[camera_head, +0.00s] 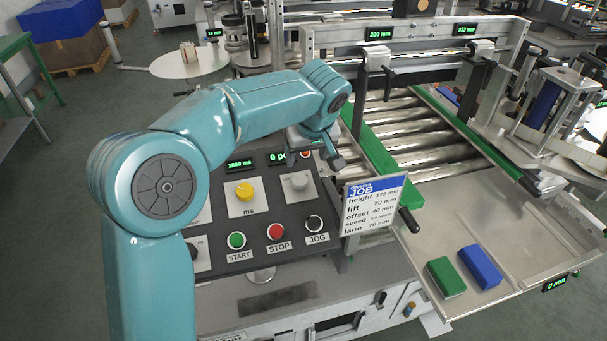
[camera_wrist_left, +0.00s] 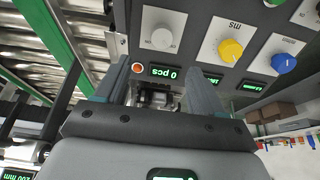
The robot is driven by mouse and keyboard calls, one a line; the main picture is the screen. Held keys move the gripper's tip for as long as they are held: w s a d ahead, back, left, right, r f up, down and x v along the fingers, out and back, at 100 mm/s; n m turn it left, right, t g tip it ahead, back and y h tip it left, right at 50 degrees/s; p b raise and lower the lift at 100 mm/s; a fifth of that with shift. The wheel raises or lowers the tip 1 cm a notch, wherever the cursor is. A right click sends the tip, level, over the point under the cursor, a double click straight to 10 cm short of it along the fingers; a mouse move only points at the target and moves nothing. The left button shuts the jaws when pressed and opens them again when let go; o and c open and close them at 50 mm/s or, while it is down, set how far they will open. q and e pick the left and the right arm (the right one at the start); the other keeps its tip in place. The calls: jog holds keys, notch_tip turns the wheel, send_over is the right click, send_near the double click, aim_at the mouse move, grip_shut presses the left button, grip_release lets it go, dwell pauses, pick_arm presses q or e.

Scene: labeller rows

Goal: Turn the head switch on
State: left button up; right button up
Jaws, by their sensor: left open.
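The dark control panel (camera_head: 262,238) stands left of the roller conveyor. My left gripper (camera_head: 325,160) is over its upper right part, close to the small red lamp and the "0 pc" display (camera_head: 277,157). In the left wrist view the panel appears upside down. There my left gripper (camera_wrist_left: 158,80) is open, its two fingers apart. A small metallic part (camera_wrist_left: 156,97) shows between the fingers; it may be the head switch, but its setting and any contact cannot be told. The orange-red lamp (camera_wrist_left: 138,68) is beside it. The right gripper is not in view.
Nearby on the panel are a yellow knob (camera_head: 244,191), a grey knob (camera_head: 298,181), and the START (camera_head: 236,240), STOP (camera_head: 276,231) and JOG (camera_head: 314,223) buttons. A job card (camera_head: 371,205) stands right of them. Green and blue blocks (camera_head: 482,266) lie on the metal plate.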

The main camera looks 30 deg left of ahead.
aim_at(300, 179)
pick_arm(q)
jog(key=x, duration=0.7)
jog(key=p+x, duration=0.1)
jog(key=x, duration=0.3)
jog(key=shift+s+a+f, duration=0.2)
jog(key=shift+s, duration=0.05)
jog(key=shift+w+f, duration=0.25)
jog(key=shift+f, duration=0.1)
jog(key=c, duration=1.1)
